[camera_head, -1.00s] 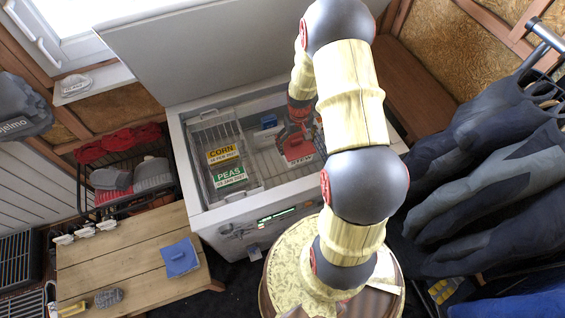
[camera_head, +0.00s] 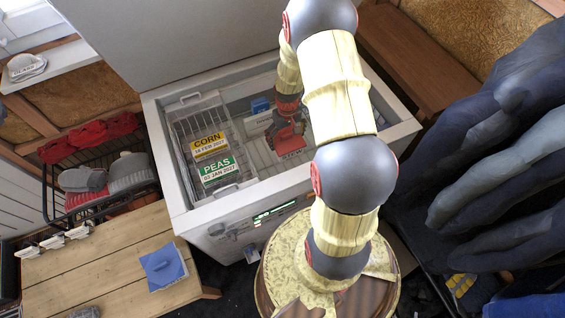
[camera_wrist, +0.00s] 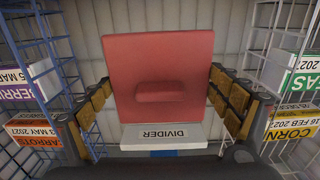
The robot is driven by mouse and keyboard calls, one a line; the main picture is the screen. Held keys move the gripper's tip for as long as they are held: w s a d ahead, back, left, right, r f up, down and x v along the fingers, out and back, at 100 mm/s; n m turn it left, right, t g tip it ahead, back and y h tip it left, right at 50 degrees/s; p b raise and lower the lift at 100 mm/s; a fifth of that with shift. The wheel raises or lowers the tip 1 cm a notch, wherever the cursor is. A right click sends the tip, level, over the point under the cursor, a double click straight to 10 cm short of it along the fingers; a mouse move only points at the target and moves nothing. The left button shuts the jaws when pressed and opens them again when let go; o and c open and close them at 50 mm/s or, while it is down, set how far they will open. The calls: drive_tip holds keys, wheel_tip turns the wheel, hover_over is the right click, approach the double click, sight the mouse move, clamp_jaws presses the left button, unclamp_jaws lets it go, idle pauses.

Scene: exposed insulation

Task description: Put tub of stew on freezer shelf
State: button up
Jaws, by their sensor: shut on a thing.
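A red tub (camera_wrist: 160,60), with a flat red top and a raised bar on it, sits between the fingers of my gripper (camera_wrist: 162,98). My gripper is shut on it. No stew label can be read. In the head view the red tub (camera_head: 288,146) is below my gripper (camera_head: 288,128), inside the open chest freezer (camera_head: 185,215). A white divider (camera_wrist: 165,135) marked DIVIDER lies just beside the tub in the wrist view. Whether the tub touches the freezer floor cannot be told. No separate freezer shelf can be clearly made out.
A wire basket (camera_head: 183,128) at the freezer's left holds packs of corn (camera_head: 209,146) and peas (camera_head: 216,170). A small blue thing (camera_head: 260,106) is behind the divider. Another wire basket (camera_wrist: 62,55) with labelled packs stands left in the wrist view.

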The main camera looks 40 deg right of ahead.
drive_tip(key=shift+f+b, duration=0.95)
drive_tip(key=shift+f, duration=0.4)
wheel_tip(320, 180, down, 10)
drive_tip(key=b, duration=0.3)
drive_tip(key=shift+w+r, duration=0.1)
drive_tip(key=shift+r, duration=0.05)
drive_tip(key=shift+b, duration=0.3)
drive_tip(key=o, duration=1.8)
drive_tip(key=shift+f, duration=0.2)
drive_tip(key=shift+o, duration=0.2)
drive_tip(key=shift+r, duration=0.1)
